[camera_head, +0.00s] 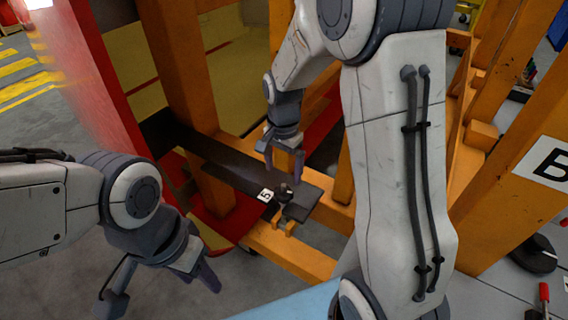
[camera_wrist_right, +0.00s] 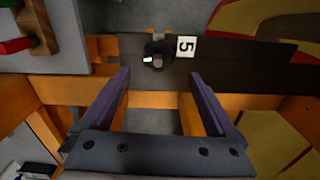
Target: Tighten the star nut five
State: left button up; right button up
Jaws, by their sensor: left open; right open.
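The star nut (camera_head: 284,192) is a small dark knob by a white label marked 5 (camera_head: 265,195), on a dark flat bar (camera_head: 236,178) over the orange frame. In the right wrist view the star nut (camera_wrist_right: 157,55) sits ahead of the fingertips, beside the label (camera_wrist_right: 186,47). My right gripper (camera_head: 284,166) is open and empty, pointing down just above the star nut; its two fingers also show in the right wrist view (camera_wrist_right: 160,97), apart. My left gripper (camera_head: 163,290) is open and empty at the lower left, away from the nut.
Orange beams (camera_head: 290,255) surround the bar, with a red panel (camera_head: 95,90) at the left. An orange post with a letter B sign (camera_head: 548,163) stands at the right. Open grey floor (camera_head: 60,125) lies at the left.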

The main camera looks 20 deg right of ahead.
jog(key=shift+r, duration=1.5)
jog(key=s+a+n+b, duration=0.1)
jog(key=s+a+n, duration=0.3)
jog(key=s+n, duration=0.2)
jog(key=s+a+n+b, duration=0.1)
jog(key=s+a+n, duration=0.3)
jog(key=s, duration=0.5)
jog(key=s+a+n+y+b, duration=0.1)
jog(key=s+a+n, duration=0.4)
jog(key=s+n, duration=0.3)
jog(key=shift+b, duration=0.3)
jog(key=shift+s+d, duration=0.1)
